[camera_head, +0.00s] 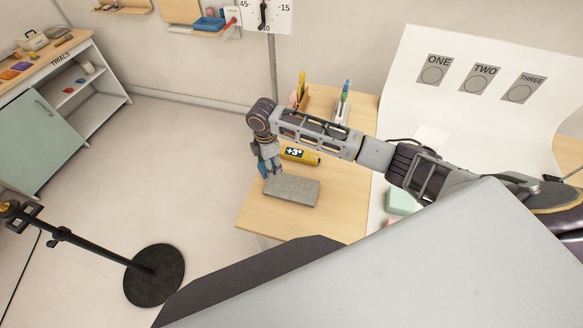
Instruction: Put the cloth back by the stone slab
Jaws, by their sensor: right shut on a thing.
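The grey stone slab (291,191) lies flat on the light wood table. My right gripper (269,170) points down just behind the slab's left end, close to it. It is shut on a small blue-grey thing at its fingertips, which seems to be the cloth; the fingers hide much of it. I cannot tell whether that thing touches the table or the slab. My left gripper is not in view.
A yellow block marked +3° (300,156) lies behind the slab, under my right arm. Pen holders (342,108) stand at the table's back. The wood table (266,222) is bare in front of the slab. A black round stand base (154,275) is on the floor at left.

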